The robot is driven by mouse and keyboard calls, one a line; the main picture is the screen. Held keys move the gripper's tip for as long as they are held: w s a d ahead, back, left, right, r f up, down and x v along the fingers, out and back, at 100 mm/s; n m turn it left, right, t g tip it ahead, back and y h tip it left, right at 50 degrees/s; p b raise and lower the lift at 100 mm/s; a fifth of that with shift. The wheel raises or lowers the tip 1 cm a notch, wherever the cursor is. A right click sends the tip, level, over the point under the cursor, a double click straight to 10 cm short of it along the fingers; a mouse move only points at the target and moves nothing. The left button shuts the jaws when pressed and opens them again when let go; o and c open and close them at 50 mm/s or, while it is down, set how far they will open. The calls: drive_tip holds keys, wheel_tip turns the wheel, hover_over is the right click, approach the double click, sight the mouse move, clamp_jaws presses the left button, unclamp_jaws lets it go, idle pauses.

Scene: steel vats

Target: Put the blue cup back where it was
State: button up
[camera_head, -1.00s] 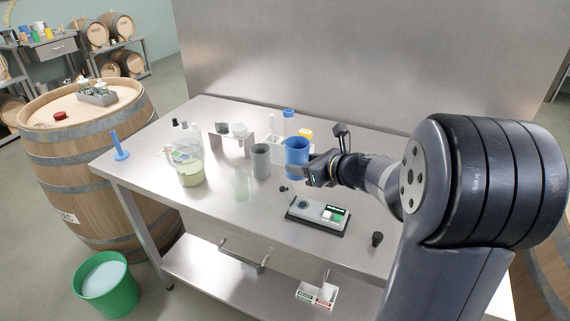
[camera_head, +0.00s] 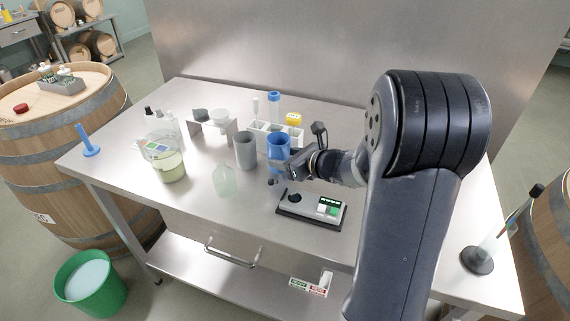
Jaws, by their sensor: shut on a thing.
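The blue cup (camera_head: 278,146) is upright at the middle of the steel table (camera_head: 200,215), between the grey cup and my arm. My gripper (camera_head: 275,167) is at the near side of the blue cup and shut on it. The fingertips partly hide the cup's lower part. I cannot tell whether the cup's base touches the table. A grey cup (camera_head: 245,150) stands close to its left.
A white rack (camera_head: 262,128) is just behind the cup. A meter (camera_head: 312,209) lies in front, a clear flask (camera_head: 224,181) stands front left, and a jug of pale liquid (camera_head: 169,167) farther left. The table's front left is clear.

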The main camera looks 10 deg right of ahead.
drive_tip(key=shift+f, duration=0.95)
drive_tip(key=shift+f, duration=0.15)
drive_tip(key=o, duration=1.1)
drive_tip(key=shift+o, duration=0.2)
drive_tip(key=shift+r, duration=0.25)
drive_tip(key=v, duration=1.2)
drive_tip(key=shift+f, duration=0.1)
